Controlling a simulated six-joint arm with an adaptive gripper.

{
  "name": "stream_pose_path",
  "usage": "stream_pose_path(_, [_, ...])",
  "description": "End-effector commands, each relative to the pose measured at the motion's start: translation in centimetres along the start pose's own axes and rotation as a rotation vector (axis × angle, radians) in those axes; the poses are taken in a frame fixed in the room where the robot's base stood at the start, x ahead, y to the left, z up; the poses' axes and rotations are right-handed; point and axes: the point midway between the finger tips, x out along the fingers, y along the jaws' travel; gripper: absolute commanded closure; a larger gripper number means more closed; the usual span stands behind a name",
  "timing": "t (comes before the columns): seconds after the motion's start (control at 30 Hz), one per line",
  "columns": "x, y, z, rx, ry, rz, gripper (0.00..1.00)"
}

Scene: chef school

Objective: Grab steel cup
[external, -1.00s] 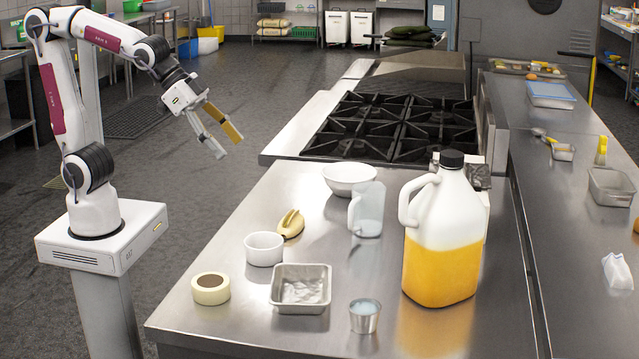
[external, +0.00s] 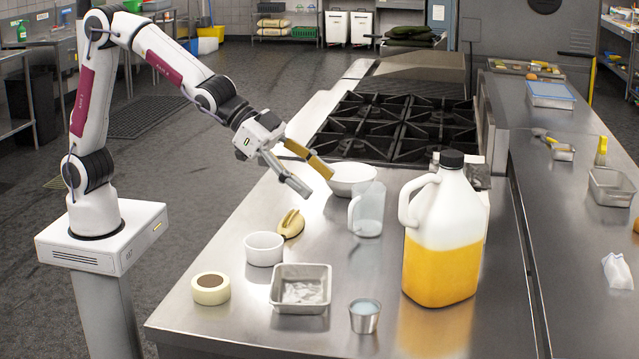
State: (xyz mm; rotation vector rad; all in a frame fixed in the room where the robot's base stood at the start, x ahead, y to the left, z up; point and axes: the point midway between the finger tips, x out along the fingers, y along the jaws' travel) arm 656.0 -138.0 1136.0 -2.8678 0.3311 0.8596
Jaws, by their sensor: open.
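The small steel cup (external: 364,317) stands upright near the front edge of the steel table, with something pale bluish inside it. My gripper (external: 320,184) is open and empty above the far left part of the table, near the white bowl. It is well behind and to the left of the steel cup, and apart from it.
Near the cup are a square metal pan (external: 300,289), a large jug (external: 441,265) of orange liquid and a tape roll (external: 210,289). A white ramekin (external: 264,249), brush-like item (external: 291,224), clear pitcher (external: 367,212) and white bowl (external: 352,179) stand farther back.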

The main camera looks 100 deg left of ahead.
Motion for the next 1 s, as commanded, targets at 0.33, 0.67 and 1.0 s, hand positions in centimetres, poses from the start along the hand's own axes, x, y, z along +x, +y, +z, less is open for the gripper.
stream_pose_path(0.33, [7.8,4.9,-1.0,0.035,0.088,0.095,0.42])
stream_pose_path(0.67, [14.1,10.2,-0.5,0.059,0.167,0.198,0.42])
stream_pose_path(1.0, [16.4,12.8,0.0,0.066,0.205,0.251,0.42])
